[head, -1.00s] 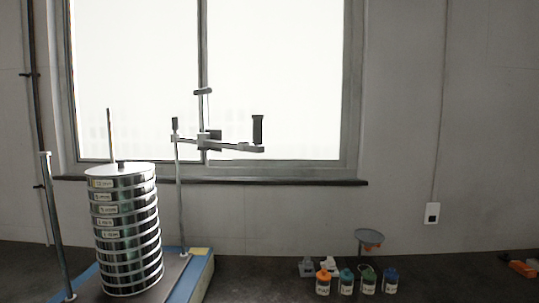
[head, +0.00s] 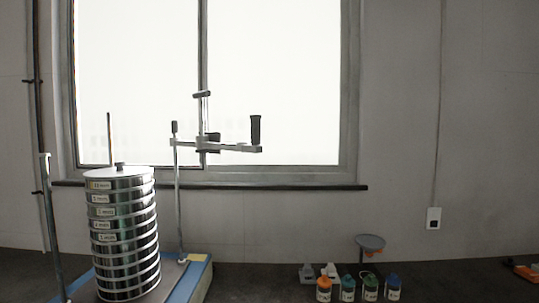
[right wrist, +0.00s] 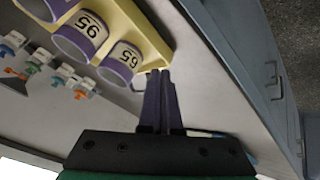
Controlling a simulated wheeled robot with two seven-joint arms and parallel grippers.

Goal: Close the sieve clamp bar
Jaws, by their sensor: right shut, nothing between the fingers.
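The sieve stack (head: 122,235), silver rings with labels, stands upright on the blue-edged shaker base (head: 198,280) at the left. The clamp bar (head: 222,146) is mounted on the right rear rod (head: 178,200) and swung out to the right, away from above the stack. It has a black upright handle at its right end and a knob near its middle. My right gripper (right wrist: 162,75) shows in the right wrist view with its dark fingers together and empty, close to a yellow rack (right wrist: 140,25). My left gripper is not in view.
Several small bottles with coloured caps (head: 347,288) stand on the dark bench at right of the base. A grey dish on a stand (head: 370,242) is behind them. The yellow rack holds purple numbered cups (right wrist: 122,62). An orange item (head: 524,272) lies far right.

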